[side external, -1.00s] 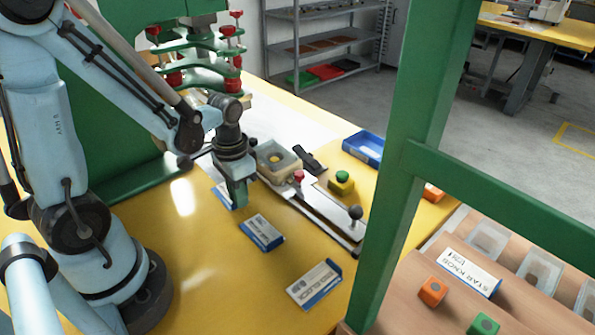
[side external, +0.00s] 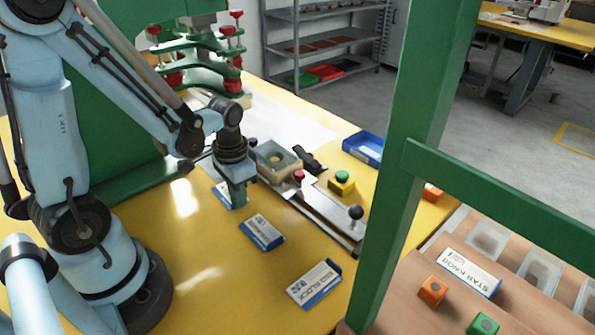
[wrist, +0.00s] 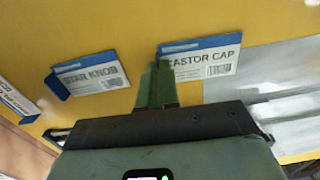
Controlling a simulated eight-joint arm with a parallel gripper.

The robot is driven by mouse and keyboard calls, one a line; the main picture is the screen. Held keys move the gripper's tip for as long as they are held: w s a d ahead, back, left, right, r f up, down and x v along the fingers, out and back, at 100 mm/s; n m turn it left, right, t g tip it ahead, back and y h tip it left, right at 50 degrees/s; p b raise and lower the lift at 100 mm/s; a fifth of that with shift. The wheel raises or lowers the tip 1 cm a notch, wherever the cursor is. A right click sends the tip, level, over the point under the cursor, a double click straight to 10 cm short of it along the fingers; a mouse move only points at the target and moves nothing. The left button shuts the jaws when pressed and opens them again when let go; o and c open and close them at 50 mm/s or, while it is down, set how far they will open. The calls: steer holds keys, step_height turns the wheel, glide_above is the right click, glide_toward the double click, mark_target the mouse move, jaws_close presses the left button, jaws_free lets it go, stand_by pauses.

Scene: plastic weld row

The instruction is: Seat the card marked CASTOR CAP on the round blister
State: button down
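The CASTOR CAP card (wrist: 200,58), white with a blue edge, lies on the yellow table top in the wrist view. In the side view a card (side external: 225,194) shows partly behind my gripper (side external: 239,203). In the wrist view the green fingers of my gripper (wrist: 158,66) are close together at the card's left end. I cannot tell whether they are open, shut or touching the card. A clear blister (side external: 278,158) with a yellow round piece sits in the metal fixture right of my gripper; its outline is hard to make out.
The STAR KNOB card (wrist: 90,75) lies left of the fingers in the wrist view. Two more cards, one middle (side external: 262,232) and one front (side external: 315,284), lie on the table. The fixture's slide (side external: 325,212), a green button (side external: 342,177) and a green post (side external: 405,150) stand to the right.

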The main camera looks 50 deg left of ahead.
steer(key=shift+r, duration=2.25)
steer(key=shift+r, duration=0.6)
step_height(320, 180, up, 11)
glide_above(287, 166)
steer(key=shift+n, duration=0.3)
steer(key=shift+f, duration=5)
steer(key=shift+f, duration=0.65)
